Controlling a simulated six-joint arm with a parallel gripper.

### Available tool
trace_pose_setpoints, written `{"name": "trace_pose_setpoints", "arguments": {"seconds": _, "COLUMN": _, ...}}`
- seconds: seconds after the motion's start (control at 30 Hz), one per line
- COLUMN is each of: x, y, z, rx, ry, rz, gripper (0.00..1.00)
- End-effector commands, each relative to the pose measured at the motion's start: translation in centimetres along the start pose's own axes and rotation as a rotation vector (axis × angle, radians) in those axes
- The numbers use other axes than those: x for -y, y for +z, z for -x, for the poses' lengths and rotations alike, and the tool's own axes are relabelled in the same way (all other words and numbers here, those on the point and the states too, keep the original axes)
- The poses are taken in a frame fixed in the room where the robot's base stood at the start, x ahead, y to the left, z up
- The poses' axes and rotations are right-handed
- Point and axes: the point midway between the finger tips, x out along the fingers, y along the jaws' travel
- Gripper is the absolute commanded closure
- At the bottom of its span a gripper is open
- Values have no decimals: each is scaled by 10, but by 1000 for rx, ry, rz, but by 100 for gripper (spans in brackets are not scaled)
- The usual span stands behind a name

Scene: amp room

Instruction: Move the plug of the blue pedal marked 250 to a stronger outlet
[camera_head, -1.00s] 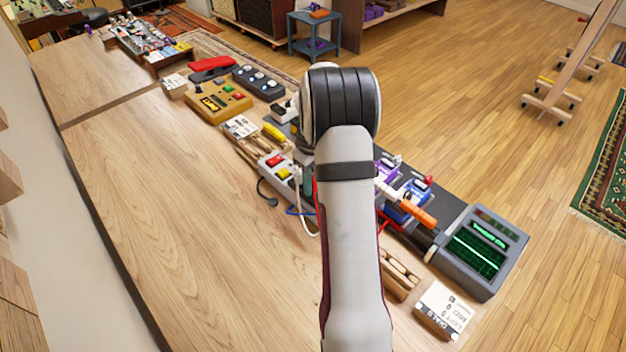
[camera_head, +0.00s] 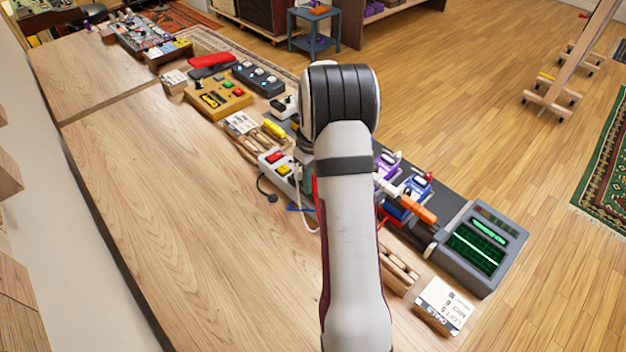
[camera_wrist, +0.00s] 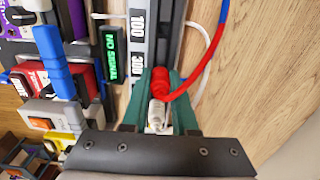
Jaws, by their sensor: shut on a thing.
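In the wrist view my gripper (camera_wrist: 160,98) has its green fingers closed around a plug (camera_wrist: 157,115) with a pale metal-looking body and a red sleeve. Its red cable loops up and turns blue near the top. The plug is in front of the end of a dark strip (camera_wrist: 165,35) with plates marked 100 and 300; I cannot tell whether it touches the strip. A blue pedal (camera_head: 415,186) stands right of my arm in the head view; no 250 mark is readable. In the head view my arm hides the gripper and the plug.
A white box with red and yellow switches (camera_head: 277,163) is left of my arm. A scope-like unit (camera_head: 475,250) stands at right. Bare table (camera_head: 190,200) lies at left.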

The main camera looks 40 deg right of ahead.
Motion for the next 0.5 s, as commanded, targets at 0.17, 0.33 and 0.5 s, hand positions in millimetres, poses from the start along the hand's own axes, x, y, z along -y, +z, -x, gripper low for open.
{"name": "trace_pose_setpoints", "arguments": {"seconds": 0.17, "x": 0, "y": 0, "z": -2, "rx": 0, "ry": 0, "rz": 0, "gripper": 100}}
{"name": "trace_pose_setpoints", "arguments": {"seconds": 0.33, "x": 0, "y": 0, "z": -2, "rx": 0, "ry": 0, "rz": 0, "gripper": 100}}
{"name": "trace_pose_setpoints", "arguments": {"seconds": 0.5, "x": 0, "y": 0, "z": -2, "rx": 0, "ry": 0, "rz": 0, "gripper": 46}}
